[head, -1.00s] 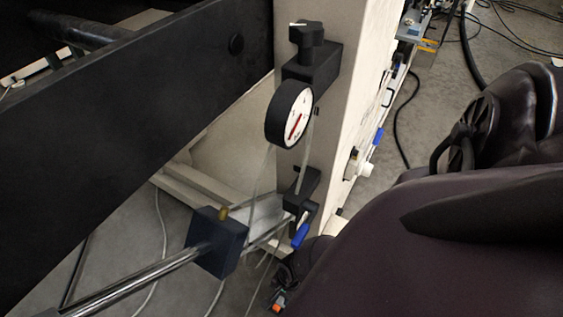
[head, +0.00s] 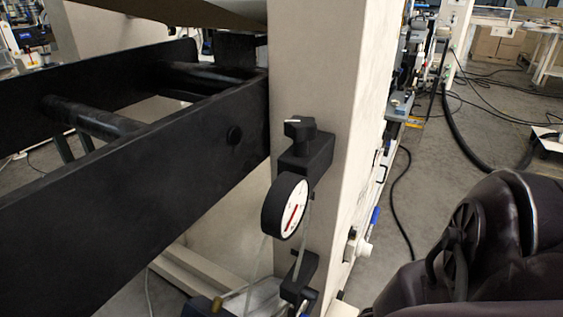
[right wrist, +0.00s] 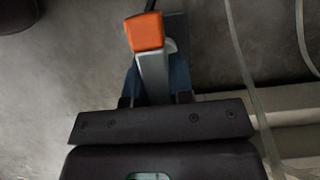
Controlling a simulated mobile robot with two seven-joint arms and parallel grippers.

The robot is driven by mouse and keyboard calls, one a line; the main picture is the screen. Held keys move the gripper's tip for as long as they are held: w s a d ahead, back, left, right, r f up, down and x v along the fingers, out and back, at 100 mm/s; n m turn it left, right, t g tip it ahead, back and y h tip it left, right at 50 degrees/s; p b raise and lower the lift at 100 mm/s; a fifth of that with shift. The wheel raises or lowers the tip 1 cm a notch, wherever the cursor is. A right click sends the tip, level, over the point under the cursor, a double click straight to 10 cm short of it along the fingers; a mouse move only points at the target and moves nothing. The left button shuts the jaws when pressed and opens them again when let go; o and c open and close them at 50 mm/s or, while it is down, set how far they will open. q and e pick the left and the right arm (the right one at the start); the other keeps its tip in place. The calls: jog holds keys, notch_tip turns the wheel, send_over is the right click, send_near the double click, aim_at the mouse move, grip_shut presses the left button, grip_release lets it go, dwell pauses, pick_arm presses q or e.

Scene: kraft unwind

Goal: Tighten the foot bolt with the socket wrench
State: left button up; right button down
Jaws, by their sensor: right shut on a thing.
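In the right wrist view my right gripper (right wrist: 158,82) is shut on a tool with a grey metal shaft and an orange end (right wrist: 145,32), which I take to be the socket wrench. The orange end points up in that view, above the grey floor. The wrench's socket head cannot be made out. The foot bolt cannot be picked out in either view. My right gripper is out of the head view; only dark parts of my arm show at the lower right. My left gripper is in neither view.
In the head view a cream machine upright (head: 320,90) carries a round dial gauge (head: 288,206) and a black knob (head: 300,130). A long black beam (head: 130,195) runs in from the left. A dark cable (head: 402,215) and hose lie on the floor at right. Pale tubes (right wrist: 242,80) hang near my right gripper.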

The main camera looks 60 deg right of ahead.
jog(key=shift+s+f+b, duration=0.15)
jog(key=shift+f+b, duration=0.3)
jog(key=shift+f, duration=0.2)
dwell(1.7)
jog(key=shift+m, duration=0.7)
jog(key=shift+m+t, duration=0.3)
jog(key=shift+m, duration=0.2)
jog(key=shift+w+a+m+p, duration=0.1)
jog(key=shift+w+m+p, duration=0.1)
jog(key=shift+m+p, duration=0.3)
jog(key=shift+f+m+t, duration=0.1)
jog(key=shift+m+t, duration=0.2)
jog(key=shift+m, duration=0.4)
